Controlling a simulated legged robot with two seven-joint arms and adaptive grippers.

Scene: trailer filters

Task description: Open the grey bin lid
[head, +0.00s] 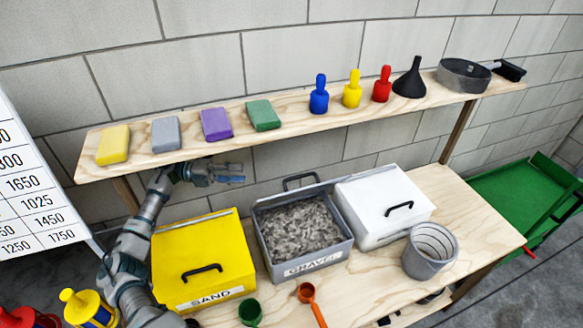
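The grey bin (334,256), labelled GRAVEL, stands on the lower wooden bench between the yellow and white bins. Its top is uncovered, and grey gravel (300,229) shows inside. The lid's dark handle (299,181) shows at the bin's back edge, so the lid looks swung back; most of it is hidden. My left gripper (236,173) is behind the yellow bin, under the upper shelf, left of that handle and apart from it. Its small fingers point right, look parted, and hold nothing. My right gripper is not in view.
The closed yellow SAND bin (197,249) stands left, beside my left arm. The closed white bin (385,205) and a grey bucket (431,250) stand right. The upper shelf (215,116) holds sponges, colored tools and a funnel. Green and orange scoops lie in front.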

